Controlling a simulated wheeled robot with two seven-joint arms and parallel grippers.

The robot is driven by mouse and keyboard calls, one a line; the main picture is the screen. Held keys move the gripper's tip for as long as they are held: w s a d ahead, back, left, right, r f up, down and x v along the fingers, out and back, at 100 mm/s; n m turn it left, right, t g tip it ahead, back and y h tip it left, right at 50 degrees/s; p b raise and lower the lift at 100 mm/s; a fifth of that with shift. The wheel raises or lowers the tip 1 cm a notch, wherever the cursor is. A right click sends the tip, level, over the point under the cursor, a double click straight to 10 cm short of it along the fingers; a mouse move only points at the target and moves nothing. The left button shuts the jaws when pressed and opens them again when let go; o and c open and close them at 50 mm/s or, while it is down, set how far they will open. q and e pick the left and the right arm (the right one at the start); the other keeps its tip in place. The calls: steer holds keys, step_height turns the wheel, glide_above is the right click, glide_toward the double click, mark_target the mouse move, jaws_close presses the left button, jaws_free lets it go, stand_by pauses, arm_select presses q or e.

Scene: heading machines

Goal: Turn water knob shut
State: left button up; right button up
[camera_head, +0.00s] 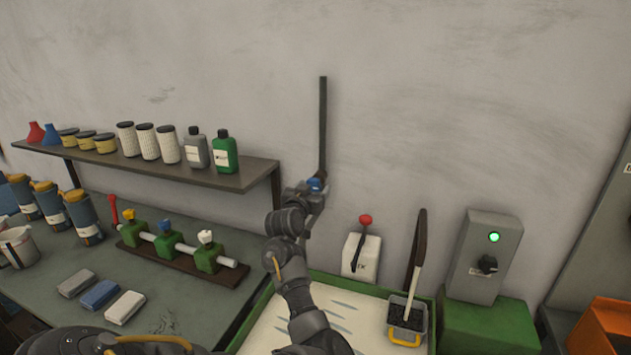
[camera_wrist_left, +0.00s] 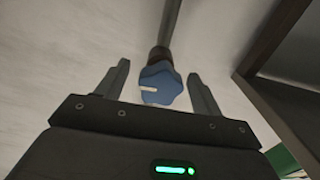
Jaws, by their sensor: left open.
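The blue water knob (camera_wrist_left: 160,83) sits at the lower end of a dark wall pipe in the left wrist view. It has rounded lobes and a white mark on its left side. In the head view only a little of the knob (camera_head: 315,184) shows, at the foot of the vertical pipe (camera_head: 323,125). My left gripper (camera_wrist_left: 158,72) is open, with one finger on each side of the knob and a visible gap to both. In the head view, my left gripper (camera_head: 316,188) and wrist hide most of the knob. My right gripper is not in view.
A wall shelf (camera_head: 250,178) with bottles and jars ends just left of my left gripper. Below are a workbench (camera_head: 60,275) with a row of green valves (camera_head: 167,246), a red-knobbed lever box (camera_head: 361,252), and a grey switch box (camera_head: 484,257) with a green light.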

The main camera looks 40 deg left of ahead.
arm_select(q)
steer(key=shift+x, duration=0.9)
steer(key=shift+w+a, duration=0.2)
steer(key=shift+w, duration=0.1)
steer(key=shift+c, duration=0.2)
steer(key=c, duration=0.9)
